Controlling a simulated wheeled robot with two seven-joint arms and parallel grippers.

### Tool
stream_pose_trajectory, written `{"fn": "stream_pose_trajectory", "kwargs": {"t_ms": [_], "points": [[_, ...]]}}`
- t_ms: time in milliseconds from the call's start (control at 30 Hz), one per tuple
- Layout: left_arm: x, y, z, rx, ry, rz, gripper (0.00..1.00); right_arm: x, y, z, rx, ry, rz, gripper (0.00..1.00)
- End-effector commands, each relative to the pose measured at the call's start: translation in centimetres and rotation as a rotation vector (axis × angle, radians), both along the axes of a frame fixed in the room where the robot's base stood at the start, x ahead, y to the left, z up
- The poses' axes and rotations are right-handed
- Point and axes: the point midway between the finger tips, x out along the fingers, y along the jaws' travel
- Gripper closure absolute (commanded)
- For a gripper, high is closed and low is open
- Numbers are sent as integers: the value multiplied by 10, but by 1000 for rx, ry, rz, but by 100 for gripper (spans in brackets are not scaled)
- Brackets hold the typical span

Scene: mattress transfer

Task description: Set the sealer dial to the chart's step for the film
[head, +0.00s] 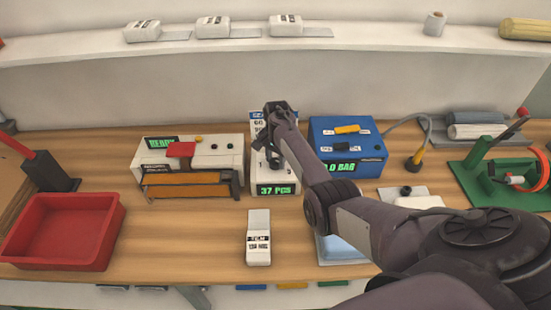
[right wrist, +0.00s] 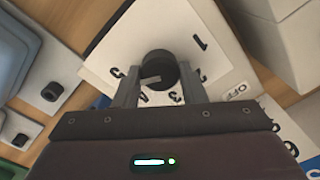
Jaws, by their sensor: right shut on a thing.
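My right gripper (right wrist: 158,88) is shut on the dial, one finger on each side. In the head view my right gripper (head: 274,158) is over a white unit with a "37 PCS" display (head: 275,189). Behind it a chart (head: 260,120) with a blue heading is partly hidden by my arm. A white packet (head: 258,240) with small print lies in front. My left gripper is not in view.
A white machine reading READY (head: 163,143) stands left, a red bin (head: 68,228) farther left. A blue box (head: 349,152) with a cable and a green stand (head: 470,180) are to the right. Bare wood lies around the packet.

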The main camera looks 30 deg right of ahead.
Motion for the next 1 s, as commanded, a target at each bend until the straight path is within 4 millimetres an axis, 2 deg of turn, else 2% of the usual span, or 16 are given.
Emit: {"fn": "stream_pose_trajectory", "kwargs": {"t_ms": [267,700,1000], "points": [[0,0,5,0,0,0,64,1,0,2,1,-1,141,85],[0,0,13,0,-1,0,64,1,-1,2,0,-2,526,85],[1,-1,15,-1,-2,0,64,1,-1,2,0,-2,733,85]]}}
